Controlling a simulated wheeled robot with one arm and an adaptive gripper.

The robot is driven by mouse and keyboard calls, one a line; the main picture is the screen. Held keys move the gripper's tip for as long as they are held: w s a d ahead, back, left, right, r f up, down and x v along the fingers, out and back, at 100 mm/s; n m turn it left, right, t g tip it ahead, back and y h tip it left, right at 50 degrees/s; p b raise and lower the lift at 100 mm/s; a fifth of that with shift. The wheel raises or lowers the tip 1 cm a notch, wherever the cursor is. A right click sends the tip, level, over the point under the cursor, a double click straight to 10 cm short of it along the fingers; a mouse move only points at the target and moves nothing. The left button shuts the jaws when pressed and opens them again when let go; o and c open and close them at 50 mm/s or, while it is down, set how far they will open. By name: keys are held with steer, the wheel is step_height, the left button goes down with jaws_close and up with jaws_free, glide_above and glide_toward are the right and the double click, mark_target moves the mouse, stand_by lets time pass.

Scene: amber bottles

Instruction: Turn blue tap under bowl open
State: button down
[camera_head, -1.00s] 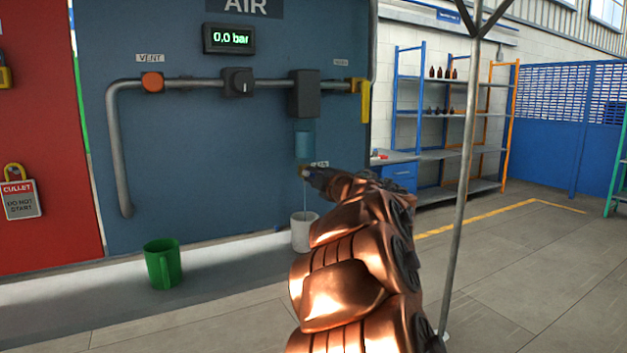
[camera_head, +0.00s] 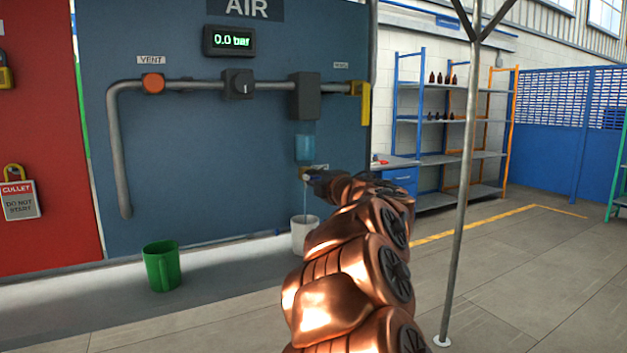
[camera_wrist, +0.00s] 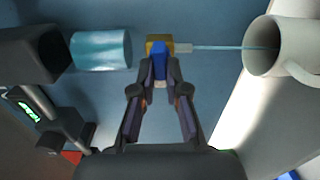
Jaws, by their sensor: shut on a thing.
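The blue tap handle (camera_wrist: 160,62) sits on a brass tap body (camera_wrist: 160,44) under a clear bowl holding bluish liquid (camera_wrist: 101,50). In the head view the bowl (camera_head: 305,148) hangs below a dark block on the pipe, with the brass tap (camera_head: 304,173) beneath it. My gripper (camera_wrist: 160,75) is shut on the blue handle, a fingertip on each side. In the head view my gripper (camera_head: 317,178) partly hides the tap. A thin stream (camera_wrist: 220,47) runs from the tap's outlet into a white mug (camera_wrist: 283,47), which stands below the tap in the head view (camera_head: 301,238).
A green mug (camera_head: 162,265) stands on the ledge to the left. The display (camera_head: 229,40) reads 0.0 bar. A thin pole (camera_head: 462,200) rises right of my arm.

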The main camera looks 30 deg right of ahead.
steer(key=c, duration=1.2)
jaws_free()
steer(key=shift+s, duration=0.1)
steer(key=s, duration=0.8)
steer(key=s+a, duration=0.1)
steer(key=s, duration=0.2)
steer(key=shift+s, duration=0.4)
